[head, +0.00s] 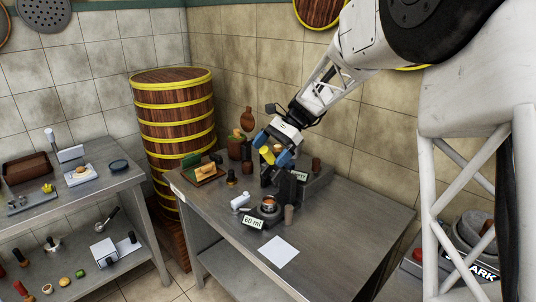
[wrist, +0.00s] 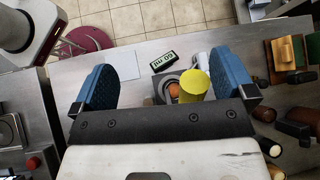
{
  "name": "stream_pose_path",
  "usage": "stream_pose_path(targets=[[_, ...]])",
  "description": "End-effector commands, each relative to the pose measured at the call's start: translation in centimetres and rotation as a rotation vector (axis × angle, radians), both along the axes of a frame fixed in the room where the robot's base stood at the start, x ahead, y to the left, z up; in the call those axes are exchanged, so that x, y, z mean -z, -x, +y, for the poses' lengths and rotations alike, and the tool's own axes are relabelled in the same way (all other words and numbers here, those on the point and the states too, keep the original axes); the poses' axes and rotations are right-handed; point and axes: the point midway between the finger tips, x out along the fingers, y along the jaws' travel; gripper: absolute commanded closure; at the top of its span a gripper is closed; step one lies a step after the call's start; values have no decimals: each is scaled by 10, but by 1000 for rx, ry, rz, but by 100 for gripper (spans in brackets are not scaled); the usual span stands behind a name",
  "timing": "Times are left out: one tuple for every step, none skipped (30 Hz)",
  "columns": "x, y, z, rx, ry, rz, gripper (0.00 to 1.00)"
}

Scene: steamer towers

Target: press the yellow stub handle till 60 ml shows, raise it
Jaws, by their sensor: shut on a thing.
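My gripper (head: 272,149) is over the machine on the right-hand table, its blue fingers shut on the yellow stub handle (head: 267,156). In the wrist view the yellow handle (wrist: 195,86) shows between the fingers, nearer the right one. A round cup-like holder with brown-orange contents (head: 268,205) stands just behind the sign. The handle's lower end and its joint to the machine are partly hidden by the gripper.
A white sheet (head: 279,251) lies in front. A tray with green and tan blocks (head: 203,176) is at the back left. The table's right side is clear.

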Motion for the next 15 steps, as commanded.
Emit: stream_pose_path(targets=[[-5, 5, -9, -5, 5, 9, 18], [-6, 4, -10, -5, 5, 9, 18], [-7, 3, -11, -5, 5, 9, 18], [-8, 2, -11, -5, 6, 9, 18], [-9, 1, -12, -5, 6, 9, 18], [-11, -1, -13, -5, 6, 9, 18], [-12, -2, -13, -5, 6, 9, 18], [-13, -2, -14, -4, 6, 8, 18], [-14, -4, -14, -4, 6, 8, 18], [-15, -5, -15, -4, 6, 8, 18], [-16, -6, -16, -4, 6, 8, 18], [-17, -7, -16, -5, 6, 9, 19], [-17, -8, -17, -5, 7, 10, 18], [-18, -9, -18, -5, 7, 10, 19], [-19, -10, -18, -4, 7, 10, 19]])
